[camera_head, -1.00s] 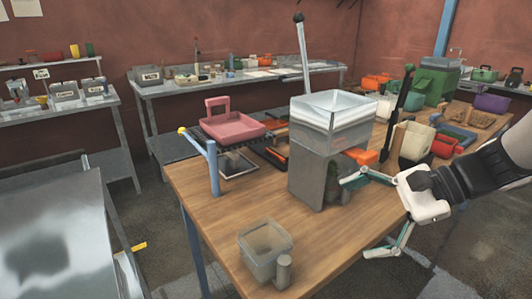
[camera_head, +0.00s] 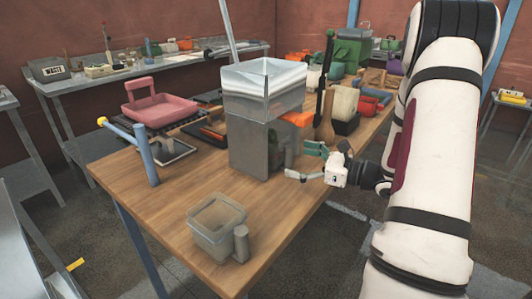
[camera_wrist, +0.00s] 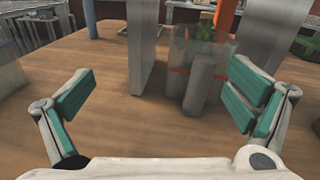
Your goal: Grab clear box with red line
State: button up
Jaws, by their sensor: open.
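A clear box with a red line (camera_wrist: 181,70) stands upright on the table, right of centre in the wrist view. It has green content and a grey cylinder at its front. In the head view the box (camera_head: 285,152) is small and dim, at the right side of the powder filler (camera_head: 250,150). My gripper (camera_head: 304,163) is open just right of the filler. In the wrist view my gripper (camera_wrist: 160,100) is open and empty, with the box beyond its fingertips and nearer the right finger.
Grey upright filler panels (camera_wrist: 142,45) stand on both sides of the box in the wrist view. A second clear container (camera_head: 212,232) stands at the table's front. A pink tray (camera_head: 160,105) is behind left. The wooden table (camera_head: 150,205) is bare around the front container.

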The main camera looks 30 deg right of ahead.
aim_at(291, 156)
jog(key=d+f, duration=0.1)
jog(key=d+m+t+h, duration=0.1)
jog(key=d+f+m, duration=0.1)
jog(key=d, duration=0.1)
jog(key=shift+w+f+h, duration=0.1)
jog(key=shift+f+h, duration=0.2)
jog(key=shift+h, duration=0.1)
jog(key=shift+t, duration=0.3)
jog(key=x, duration=0.8)
jog(key=shift+d+b, duration=0.1)
jog(key=shift+b, duration=0.2)
jog(key=shift+d+x, duration=0.15)
jog(key=shift+x, duration=1.25)
jog(key=shift+d+x, duration=0.15)
jog(key=shift+x, duration=1.25)
jog(key=c, duration=1.4)
jog(key=shift+r, duration=0.2)
